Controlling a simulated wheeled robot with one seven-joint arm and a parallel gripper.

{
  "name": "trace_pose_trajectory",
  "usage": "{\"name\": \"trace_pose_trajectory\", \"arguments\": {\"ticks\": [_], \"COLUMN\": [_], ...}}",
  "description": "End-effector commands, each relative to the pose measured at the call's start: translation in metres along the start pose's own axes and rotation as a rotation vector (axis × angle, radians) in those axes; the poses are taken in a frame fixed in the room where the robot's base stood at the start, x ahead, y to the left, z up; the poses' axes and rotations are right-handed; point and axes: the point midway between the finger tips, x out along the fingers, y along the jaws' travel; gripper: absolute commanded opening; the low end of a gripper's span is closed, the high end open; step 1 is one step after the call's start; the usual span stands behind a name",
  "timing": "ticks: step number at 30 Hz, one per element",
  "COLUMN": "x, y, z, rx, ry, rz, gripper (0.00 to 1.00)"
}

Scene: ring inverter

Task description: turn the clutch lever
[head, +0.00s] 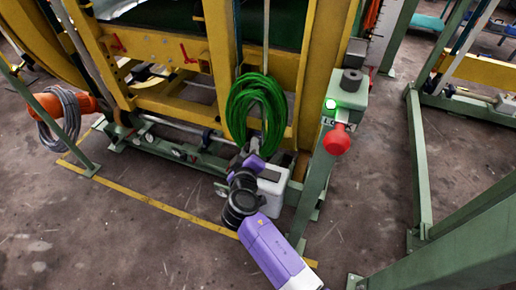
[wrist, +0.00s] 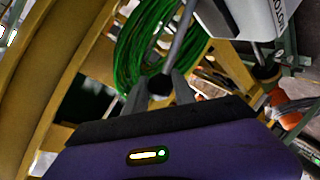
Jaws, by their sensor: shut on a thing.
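A thin grey rod with a dark round knob, which looks like the clutch lever (wrist: 178,48), runs up and slightly right in the wrist view. My gripper (wrist: 159,88) has its two grey fingers closed on the dark knob at the lever's lower end. In the head view my gripper (head: 254,146) is just below the hanging green hose coil, at the yellow machine frame. There the lever is hidden or too small to make out.
The green coil (head: 256,108) hangs close by my gripper. A white box (head: 272,184) sits just right of my wrist. A green post carries a control box (head: 346,98) with a red knob (head: 337,139). The concrete floor (head: 130,235) in front is clear.

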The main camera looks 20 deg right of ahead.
Motion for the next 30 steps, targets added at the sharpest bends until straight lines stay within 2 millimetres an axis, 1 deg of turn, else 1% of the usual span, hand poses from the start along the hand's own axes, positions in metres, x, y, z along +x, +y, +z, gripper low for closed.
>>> {"name": "trace_pose_trajectory", "arguments": {"ticks": [3, 12, 29, 30], "x": [0.003, 0.008, 0.009, 0.009], "y": [-0.008, -0.018, -0.021, -0.021], "z": [-0.007, -0.012, -0.013, -0.014], "rx": [-0.068, -0.174, -0.199, -0.199], "ry": [-0.023, -0.068, -0.076, -0.076], "rz": [-0.005, -0.009, -0.012, -0.012], "gripper": [0.00, 0.00, 0.00, 0.39]}}
